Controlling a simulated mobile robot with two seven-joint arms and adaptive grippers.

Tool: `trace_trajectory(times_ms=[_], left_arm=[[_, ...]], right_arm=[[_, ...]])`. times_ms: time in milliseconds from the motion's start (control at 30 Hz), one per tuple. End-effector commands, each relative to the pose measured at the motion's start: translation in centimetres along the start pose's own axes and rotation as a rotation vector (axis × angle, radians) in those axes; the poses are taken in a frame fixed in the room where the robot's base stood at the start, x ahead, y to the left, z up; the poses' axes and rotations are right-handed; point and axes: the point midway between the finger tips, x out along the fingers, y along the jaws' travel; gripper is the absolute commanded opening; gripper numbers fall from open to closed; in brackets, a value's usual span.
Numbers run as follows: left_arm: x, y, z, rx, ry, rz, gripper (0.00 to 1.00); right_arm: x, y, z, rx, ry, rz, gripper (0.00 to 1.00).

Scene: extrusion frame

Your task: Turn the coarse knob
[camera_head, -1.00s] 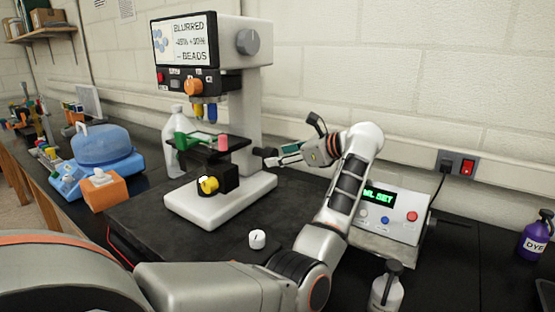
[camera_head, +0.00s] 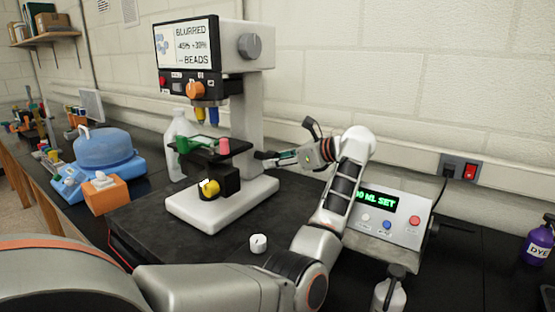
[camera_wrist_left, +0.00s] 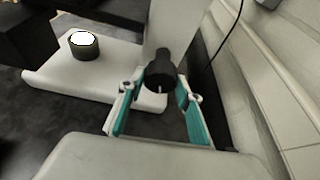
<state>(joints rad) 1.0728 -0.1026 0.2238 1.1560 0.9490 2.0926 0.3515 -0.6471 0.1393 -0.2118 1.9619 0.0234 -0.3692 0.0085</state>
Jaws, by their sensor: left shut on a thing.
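A white and black microscope (camera_head: 255,95) stands on a dark mat. A black round knob (camera_wrist_left: 160,75) with a pale mark sticks out from its column in the wrist view. In the head view this side is partly covered by my gripper. I cannot read a label on it. My left gripper (camera_head: 268,160) reaches the column from the right. In the wrist view its teal-padded fingers (camera_wrist_left: 161,88) are on either side of the black knob, shut on it. A grey knob (camera_head: 250,46) is higher on the microscope, and a yellow knob (camera_head: 210,188) is low at the front.
A control box (camera_head: 390,215) with a green display stands right of my forearm. A white loose knob (camera_head: 258,243) lies on the mat's front. A bottle (camera_head: 389,290) stands near my elbow. A blue-lidded device (camera_head: 103,150) and orange box (camera_head: 105,193) are at left.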

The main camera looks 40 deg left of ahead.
Motion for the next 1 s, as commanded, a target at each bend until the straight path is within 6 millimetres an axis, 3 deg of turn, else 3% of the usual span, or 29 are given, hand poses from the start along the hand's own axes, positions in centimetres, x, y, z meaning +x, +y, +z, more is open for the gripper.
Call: trace_trajectory(times_ms=[200, 500, 533, 600, 1000], left_arm=[[-0.10, -0.06, 0.12, 0.115, 0.004, 0.048, 0.13], [-0.03, -0.05, -0.04, 0.126, 0.002, 0.051, 0.13], [-0.03, -0.05, -0.05, 0.126, 0.002, 0.051, 0.40], [-0.02, -0.05, -0.05, 0.126, 0.002, 0.051, 0.51], [0.07, -0.01, -0.10, 0.108, 0.001, 0.045, 0.51]], right_arm=[[-0.45, 0.21, -1.06, 0.001, 0.007, 0.002, 0.40], [-0.43, 0.17, -0.99, 0.001, 0.007, 0.001, 0.40], [-0.43, 0.17, -0.99, 0.001, 0.007, 0.001, 0.40], [-0.44, 0.16, -1.01, 0.001, 0.007, 0.001, 0.40], [-0.46, 0.17, -0.78, -0.001, 0.005, 0.001, 0.40]])
